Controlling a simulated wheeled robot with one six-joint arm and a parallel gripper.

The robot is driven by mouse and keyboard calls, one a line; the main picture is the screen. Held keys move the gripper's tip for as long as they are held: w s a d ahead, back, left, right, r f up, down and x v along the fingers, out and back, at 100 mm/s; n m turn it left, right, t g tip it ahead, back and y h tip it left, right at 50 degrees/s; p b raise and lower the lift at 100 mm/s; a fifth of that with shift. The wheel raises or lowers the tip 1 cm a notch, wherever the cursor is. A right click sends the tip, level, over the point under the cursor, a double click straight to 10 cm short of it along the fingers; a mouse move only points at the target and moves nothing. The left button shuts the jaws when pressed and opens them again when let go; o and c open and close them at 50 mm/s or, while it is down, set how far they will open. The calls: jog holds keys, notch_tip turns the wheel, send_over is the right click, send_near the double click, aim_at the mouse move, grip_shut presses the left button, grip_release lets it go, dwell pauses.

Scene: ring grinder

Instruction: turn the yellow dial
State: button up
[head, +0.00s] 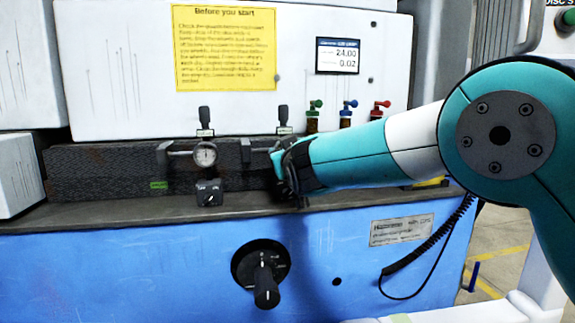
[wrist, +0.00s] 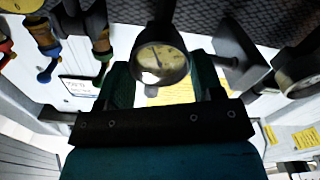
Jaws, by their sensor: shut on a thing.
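The yellow dial (wrist: 160,57) is a round gauge with a pale yellow face and a dark rim. In the wrist view it sits between the two dark green fingers of my gripper (wrist: 161,78), which is shut on it. A needle shows on its face, but the marks are too small to read. In the head view my gripper (head: 287,168) is at the front of the dark block, and it hides the dial there.
A second gauge (head: 205,154) with a white face is to the left on the dark block (head: 100,172). A small black switch box (head: 209,193) stands below it. Green, blue and red valves (head: 346,112) are close behind my arm. A black knob (head: 264,275) is on the blue front.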

jog(key=shift+f+m+b, duration=0.15)
jog(key=shift+m+b, duration=0.95)
jog(key=shift+m, duration=0.4)
jog(key=o, duration=0.9)
jog(key=shift+o, duration=0.2)
jog(key=shift+s, duration=0.1)
jog(key=b+v, duration=0.2)
jog(key=v, duration=1.5)
jog(key=shift+s+d, duration=0.1)
jog(key=shift+d, duration=0.05)
